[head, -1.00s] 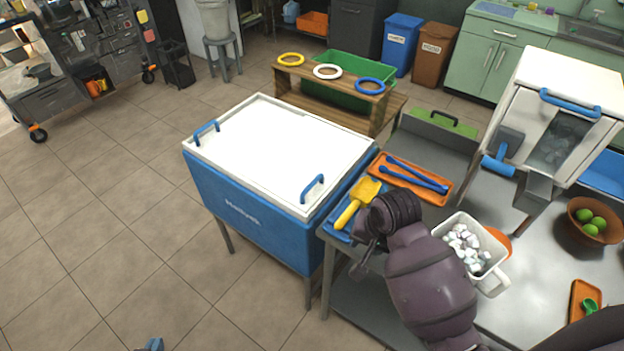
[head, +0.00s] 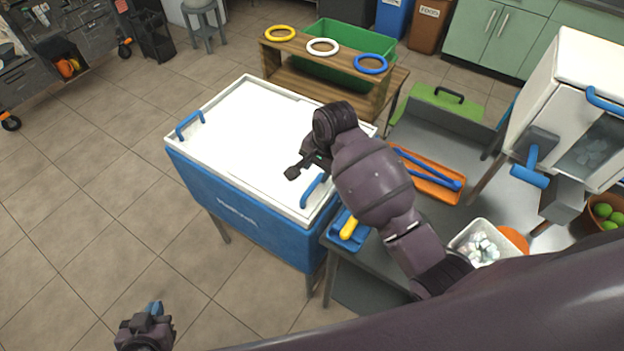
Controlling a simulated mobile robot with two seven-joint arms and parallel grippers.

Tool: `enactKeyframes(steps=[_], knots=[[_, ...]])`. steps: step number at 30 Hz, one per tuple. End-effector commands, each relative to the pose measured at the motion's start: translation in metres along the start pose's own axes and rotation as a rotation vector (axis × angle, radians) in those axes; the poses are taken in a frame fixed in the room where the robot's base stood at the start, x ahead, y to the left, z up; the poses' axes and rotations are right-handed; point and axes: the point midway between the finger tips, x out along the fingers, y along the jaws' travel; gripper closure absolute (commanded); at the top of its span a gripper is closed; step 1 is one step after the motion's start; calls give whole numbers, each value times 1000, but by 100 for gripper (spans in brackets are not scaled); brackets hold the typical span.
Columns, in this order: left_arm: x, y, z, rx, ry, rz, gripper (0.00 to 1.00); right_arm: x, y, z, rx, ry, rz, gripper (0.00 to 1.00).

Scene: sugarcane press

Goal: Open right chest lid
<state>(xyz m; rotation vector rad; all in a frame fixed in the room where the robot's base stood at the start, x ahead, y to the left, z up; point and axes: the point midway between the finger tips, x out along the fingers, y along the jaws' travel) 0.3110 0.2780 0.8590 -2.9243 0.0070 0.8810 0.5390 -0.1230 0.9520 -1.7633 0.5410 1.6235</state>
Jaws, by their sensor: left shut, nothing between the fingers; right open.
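The blue chest (head: 235,212) has a white top (head: 250,125) that lies flat and closed. The right lid's blue handle (head: 313,189) stands at the front right corner of the top. Another blue handle (head: 190,124) is at the left end. My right gripper (head: 291,173) is open and empty over the white top, just left of and beyond the right handle, not around it. My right forearm passes over the chest's right edge and hides part of it. My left gripper (head: 153,310) is shut and empty, low at the bottom left, over the floor and away from the chest.
A grey table right of the chest holds a blue tray with a yellow-handled scoop (head: 349,228), an orange tray with blue tongs (head: 430,172) and a white ice container (head: 480,243). A wooden ring rack (head: 335,60) stands behind.

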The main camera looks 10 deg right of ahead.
Motion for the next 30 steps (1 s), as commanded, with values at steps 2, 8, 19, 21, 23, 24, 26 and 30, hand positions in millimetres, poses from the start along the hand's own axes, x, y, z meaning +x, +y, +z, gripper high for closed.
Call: enactKeyframes(steps=[2, 8, 19, 21, 23, 24, 26, 30], knots=[[-1, 0, 3, 0, -5, -1, 100, 14, 1, 0, 0, -1, 3, 58], [-1, 0, 2, 0, -3, 0, 100, 49, 0, 0, -1, 0, 2, 58], [0, 0, -5, 2, 6, 1, 100, 84, 0, 0, -1, 1, 0, 58], [0, 0, -5, 2, 6, 1, 100, 86, 0, 0, -1, 1, 0, 58], [0, 0, -5, 2, 6, 1, 100, 87, 0, 0, -1, 1, 0, 58], [0, 0, -5, 2, 6, 1, 100, 87, 0, 0, -1, 1, -1, 58], [0, 0, -5, 2, 6, 1, 100, 87, 0, 0, -1, 1, -1, 58], [0, 0, -4, 2, 6, 1, 100, 86, 0, 0, -1, 1, -1, 62]])
